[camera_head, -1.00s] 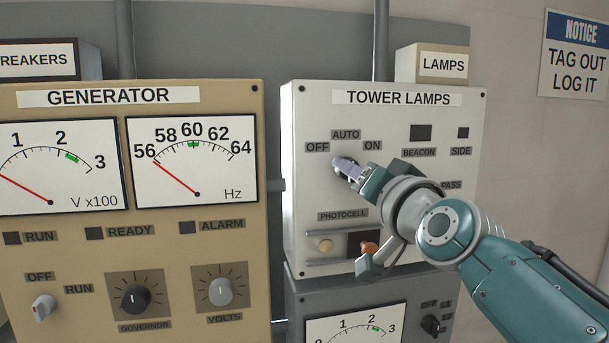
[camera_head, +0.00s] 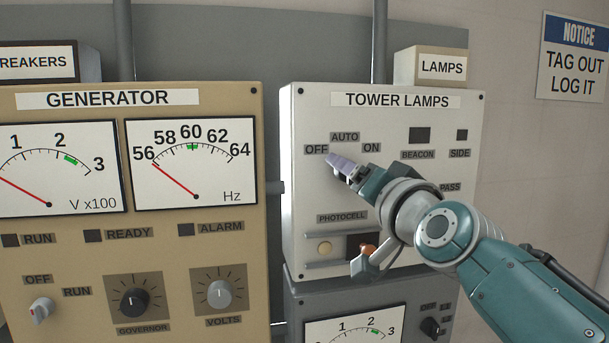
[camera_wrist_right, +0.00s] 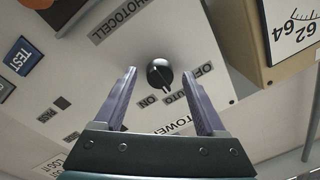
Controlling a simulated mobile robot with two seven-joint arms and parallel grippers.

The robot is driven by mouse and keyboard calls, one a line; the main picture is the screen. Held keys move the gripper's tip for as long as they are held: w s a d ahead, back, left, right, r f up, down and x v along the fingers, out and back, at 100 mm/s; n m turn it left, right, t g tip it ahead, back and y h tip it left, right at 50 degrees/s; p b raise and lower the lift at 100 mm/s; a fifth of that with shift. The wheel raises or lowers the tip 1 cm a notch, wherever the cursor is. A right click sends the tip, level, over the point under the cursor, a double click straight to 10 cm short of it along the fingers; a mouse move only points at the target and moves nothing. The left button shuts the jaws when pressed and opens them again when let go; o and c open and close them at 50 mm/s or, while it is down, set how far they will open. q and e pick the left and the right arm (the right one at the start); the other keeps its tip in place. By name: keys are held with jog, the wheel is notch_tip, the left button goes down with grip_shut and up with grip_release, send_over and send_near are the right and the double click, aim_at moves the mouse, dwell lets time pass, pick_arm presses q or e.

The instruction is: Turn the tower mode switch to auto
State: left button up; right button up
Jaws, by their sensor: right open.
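The tower mode switch (camera_wrist_right: 159,73) is a black rotary knob on the white tower lamps panel (camera_head: 300,200). Its pale mark points roughly at the AUTO label (camera_wrist_right: 176,98), between the OFF label (camera_wrist_right: 203,70) and the ON label (camera_wrist_right: 148,102). In the head view my right gripper (camera_head: 333,163) hides the knob, just below the OFF and AUTO labels. My right gripper is open. In the right wrist view the knob shows between the two fingertips and beyond them, with a gap on each side; I see no contact. My left gripper is not in view.
The beige generator panel (camera_head: 230,238) stands to the left, with gauges and knobs. Below the gripper is the photocell strip (camera_head: 325,248) with a copper-coloured part (camera_head: 369,251). A darker panel (camera_head: 300,297) sits underneath.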

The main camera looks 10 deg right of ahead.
jog(key=s+b, duration=0.2)
jog(key=s, duration=0.8)
jog(key=shift+d+f, duration=0.2)
jog(key=shift+d, duration=0.15)
jog(key=shift+f, duration=0.1)
